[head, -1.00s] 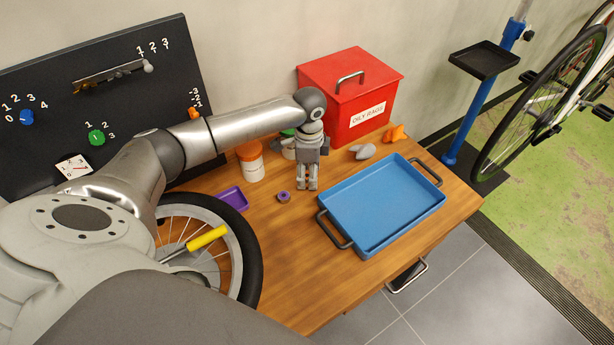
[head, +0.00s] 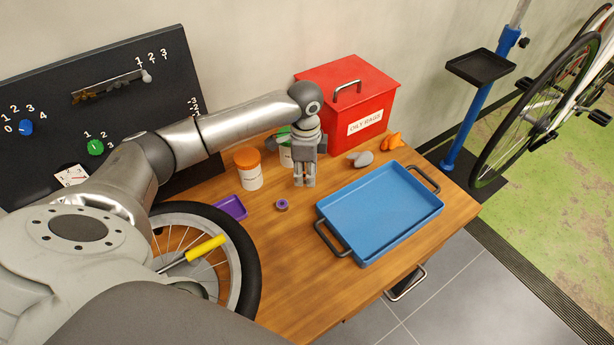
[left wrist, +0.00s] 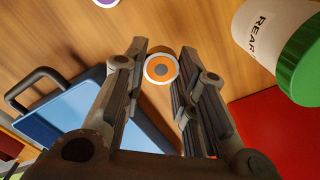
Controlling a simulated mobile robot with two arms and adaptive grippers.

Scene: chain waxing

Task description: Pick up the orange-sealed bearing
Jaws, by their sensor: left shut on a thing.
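The orange-sealed bearing (left wrist: 161,68) shows in the left wrist view as a pale ring with an orange face and a grey centre. It sits between the fingertips of my left gripper (left wrist: 160,72), which is shut on it. In the head view my left gripper (head: 304,184) points down over the wooden bench, behind the purple-sealed bearing (head: 281,205). The held bearing cannot be made out there. My right gripper is not in view.
A blue tray (head: 335,222) lies to the right of the gripper. A white bottle with an orange lid (head: 248,172), a green-lidded bottle (head: 285,152) and the red oily-rags box (head: 345,105) stand close by. A purple tray (head: 231,207) and a wheel (head: 247,262) are left.

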